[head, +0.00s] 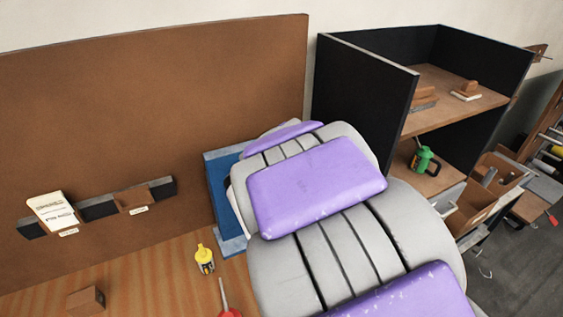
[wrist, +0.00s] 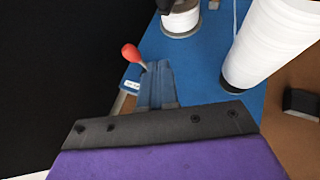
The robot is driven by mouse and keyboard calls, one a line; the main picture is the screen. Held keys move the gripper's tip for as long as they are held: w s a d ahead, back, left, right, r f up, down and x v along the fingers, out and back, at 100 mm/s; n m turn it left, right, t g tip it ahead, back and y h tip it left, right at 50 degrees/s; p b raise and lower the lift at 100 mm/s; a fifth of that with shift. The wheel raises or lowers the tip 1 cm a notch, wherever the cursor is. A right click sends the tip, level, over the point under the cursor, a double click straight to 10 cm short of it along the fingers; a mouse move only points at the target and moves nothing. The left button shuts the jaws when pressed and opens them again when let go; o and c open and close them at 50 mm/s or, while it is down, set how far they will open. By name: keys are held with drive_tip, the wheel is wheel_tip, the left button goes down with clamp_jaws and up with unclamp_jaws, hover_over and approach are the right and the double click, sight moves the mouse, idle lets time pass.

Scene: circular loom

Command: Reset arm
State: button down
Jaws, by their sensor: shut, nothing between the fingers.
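My gripper (wrist: 160,130) fills the bottom of the wrist view as a purple jaw with a dark grey, screwed front edge. It is shut and holds nothing.
White spools (wrist: 275,40) stand on a blue surface (wrist: 205,75). A blue frame (head: 222,180) shows beside my arm. A yellow bottle (head: 204,259) and a brown block (head: 86,300) are on the wooden table (head: 150,280). A black-walled shelf (head: 365,85) holds a green can (head: 424,160).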

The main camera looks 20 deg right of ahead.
drive_tip(key=s+d+f+m+g+y+b, duration=0.15)
drive_tip(key=s+f, duration=0.25)
drive_tip(key=s, duration=0.4)
drive_tip(key=s+f+m+g+b, duration=0.1)
drive_tip(key=s+f+g+b, duration=0.25)
drive_tip(key=s, duration=0.45)
drive_tip(key=s+a+f+g+y+b, duration=0.1)
drive_tip(key=s+a+f, duration=0.1)
drive_tip(key=s, duration=0.6)
drive_tip(key=s+a+f+g+y+b, duration=0.1)
drive_tip(key=s+a+f+g, duration=0.1)
drive_tip(key=s+a, duration=0.3)
drive_tip(key=s+f, duration=0.1)
drive_tip(key=s, duration=0.2)
drive_tip(key=shift+s+a+f+g+y+b, duration=0.15)
drive_tip(key=shift+s+a+g+y+b, duration=0.1)
drive_tip(key=shift+g+y+b, duration=0.1)
